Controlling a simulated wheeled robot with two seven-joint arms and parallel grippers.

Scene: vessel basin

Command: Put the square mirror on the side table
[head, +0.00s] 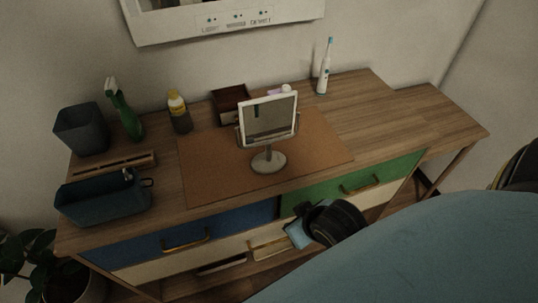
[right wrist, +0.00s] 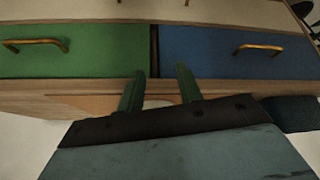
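The square mirror (head: 268,121) stands upright on a round grey base, on the brown mat in the middle of the dresser top, in the head view. The side table (head: 440,112) is the lower wooden surface at the dresser's right end; its visible top is bare. My right gripper (right wrist: 159,83) is open, with its two dark green fingers apart and nothing between them. It is in front of the dresser drawers, below and apart from the mirror. The mirror does not show in the right wrist view. My left gripper is not in view.
The brown mat (head: 210,172) lies on the dresser. A small brown box (head: 230,104), a yellow-topped bottle (head: 178,110) and an electric toothbrush (head: 324,70) stand behind. A green spray bottle (head: 122,110), grey bin (head: 82,130) and blue basket (head: 100,200) are left. The dresser's right top is clear.

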